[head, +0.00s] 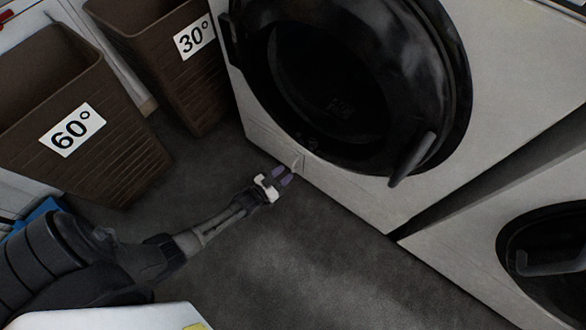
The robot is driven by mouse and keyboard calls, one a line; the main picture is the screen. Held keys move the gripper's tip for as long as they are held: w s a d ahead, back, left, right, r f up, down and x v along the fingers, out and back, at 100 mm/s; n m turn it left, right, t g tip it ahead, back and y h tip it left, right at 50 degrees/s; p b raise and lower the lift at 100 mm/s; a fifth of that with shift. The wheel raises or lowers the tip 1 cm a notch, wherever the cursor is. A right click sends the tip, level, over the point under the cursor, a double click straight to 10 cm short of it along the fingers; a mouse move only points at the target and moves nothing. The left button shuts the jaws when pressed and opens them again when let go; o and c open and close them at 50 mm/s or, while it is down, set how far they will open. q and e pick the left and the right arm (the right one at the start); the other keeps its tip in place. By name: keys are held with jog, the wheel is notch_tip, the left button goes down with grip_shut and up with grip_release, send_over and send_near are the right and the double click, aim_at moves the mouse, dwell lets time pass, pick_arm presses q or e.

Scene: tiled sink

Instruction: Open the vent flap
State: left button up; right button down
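A white washing machine (355,196) with a large black round door (345,85) stands at top centre. The vent flap (299,161) seems to be the small panel low on its front, outlined by faint lines below the door; it looks closed and flush. My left gripper (283,176) is low over the floor, just in front of that panel, fingers pointing at it. Its two purple fingers show a narrow gap with nothing seen between them. I cannot tell whether a fingertip touches the machine. My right gripper is not in view.
Brown laundry bins marked 60° (118,165) and 30° (205,95) stand at the left. A second white machine (470,245) is at the right, past a dark gap. The dark grey floor (300,255) in front is clear. A blue object (38,213) lies at the left edge.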

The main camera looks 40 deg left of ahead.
aim_at(293, 170)
pick_arm(q)
jog(key=shift+w+d+b, duration=0.15)
jog(key=shift+w+b, duration=0.25)
jog(key=shift+w, duration=0.75)
jog(key=shift+w+d+b, duration=0.15)
jog(key=shift+w+b, duration=0.2)
jog(key=shift+w, duration=0.75)
jog(key=shift+c, duration=0.4)
grip_shut()
